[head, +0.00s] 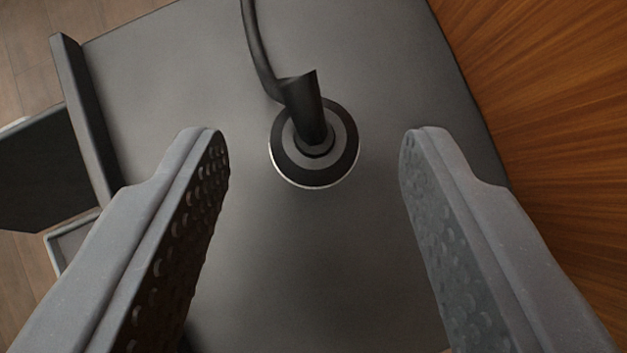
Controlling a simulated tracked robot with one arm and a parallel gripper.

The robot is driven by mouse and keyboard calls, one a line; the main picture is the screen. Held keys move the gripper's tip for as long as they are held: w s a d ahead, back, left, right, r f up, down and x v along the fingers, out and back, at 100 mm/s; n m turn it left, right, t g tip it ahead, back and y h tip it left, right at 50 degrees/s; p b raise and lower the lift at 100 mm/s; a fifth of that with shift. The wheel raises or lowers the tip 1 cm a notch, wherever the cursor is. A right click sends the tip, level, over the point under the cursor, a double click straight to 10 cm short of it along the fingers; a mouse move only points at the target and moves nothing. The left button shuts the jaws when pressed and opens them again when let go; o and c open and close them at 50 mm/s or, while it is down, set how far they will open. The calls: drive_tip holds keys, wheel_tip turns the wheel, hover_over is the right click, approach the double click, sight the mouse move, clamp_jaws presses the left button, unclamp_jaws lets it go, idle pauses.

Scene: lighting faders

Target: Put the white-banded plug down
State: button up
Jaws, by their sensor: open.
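A dark cylindrical plug (306,110) with a black cable (256,45) at its top stands in the upper middle of the head view. It leans slightly in the picture. Its lower end meets a round black piece (285,158) with a grey ring and a thin white rim, which rests on the dark grey surface (390,60). I cannot tell whether that white rim is the plug's band or belongs to a socket. My gripper (312,137) is open. Its fingers are wide apart to the left and right of the plug, and neither touches it.
The dark surface has a raised edge (85,120) at the left. Orange-brown wood (560,100) lies beyond its right edge. A dark panel (45,170) and a pale-edged frame (68,240) sit at the far left over a plank floor. The surface around the plug is clear.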

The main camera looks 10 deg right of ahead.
drive_tip(key=p+v, duration=0.2)
drive_tip(key=v, duration=1)
drive_tip(key=shift+r, duration=0.15)
